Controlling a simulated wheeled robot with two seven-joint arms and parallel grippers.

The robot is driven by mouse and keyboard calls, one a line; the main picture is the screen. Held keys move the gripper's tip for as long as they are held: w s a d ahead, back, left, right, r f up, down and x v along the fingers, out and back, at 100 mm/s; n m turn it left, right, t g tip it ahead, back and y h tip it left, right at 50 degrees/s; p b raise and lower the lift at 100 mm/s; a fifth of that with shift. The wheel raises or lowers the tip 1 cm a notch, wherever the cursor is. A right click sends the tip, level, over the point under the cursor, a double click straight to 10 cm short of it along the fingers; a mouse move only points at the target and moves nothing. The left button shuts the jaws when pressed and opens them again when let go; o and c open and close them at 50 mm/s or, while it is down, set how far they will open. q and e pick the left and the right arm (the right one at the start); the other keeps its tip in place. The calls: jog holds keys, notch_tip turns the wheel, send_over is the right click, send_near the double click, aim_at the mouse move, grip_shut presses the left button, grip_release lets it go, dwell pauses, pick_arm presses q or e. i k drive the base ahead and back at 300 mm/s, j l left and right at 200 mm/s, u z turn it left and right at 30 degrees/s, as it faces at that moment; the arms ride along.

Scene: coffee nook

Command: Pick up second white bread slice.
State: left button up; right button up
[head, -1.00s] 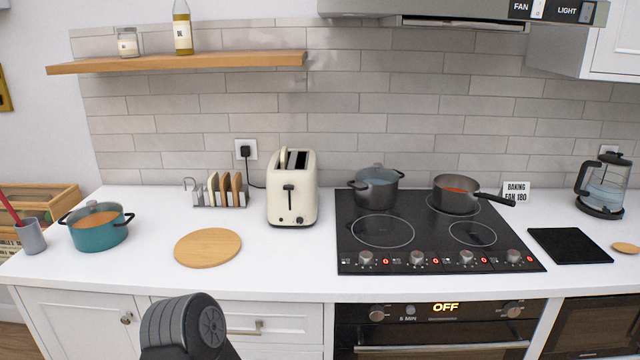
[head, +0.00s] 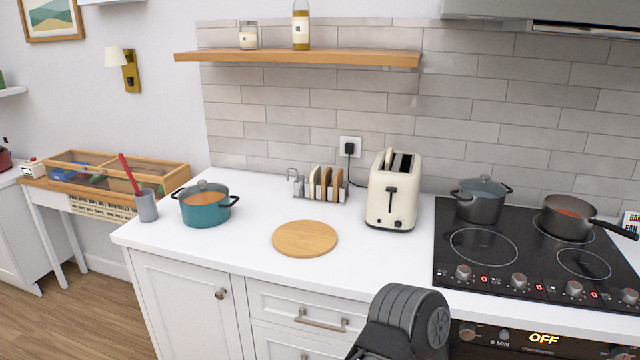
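A pale white bread slice (head: 315,182) stands upright at the left of the metal toast rack (head: 345,202). Browner slices (head: 326,183) stand beside it in the same rack. The cream toaster (head: 391,195) is to the right of the rack. A pale bread slice (head: 388,157) sticks up out of its left slot, and the right slot looks dark and empty. Neither of my grippers shows. Only a dark link of my own arm is in view, low in front of the counter.
A round wooden board (head: 305,239) lies in front of the rack. A teal pot (head: 206,205) and grey cup (head: 147,205) stand left. The hob (head: 470,274) with two pots is right of the toaster. A wooden shelf (head: 298,57) hangs above. The counter between board and toaster is clear.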

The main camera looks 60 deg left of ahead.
aim_at(315, 174)
jog(key=k+j, duration=0.3)
jog(key=j, duration=0.15)
jog(key=k+j, duration=0.3)
jog(key=j, duration=0.2)
jog(key=k+j, duration=0.35)
jog(key=j, duration=0.1)
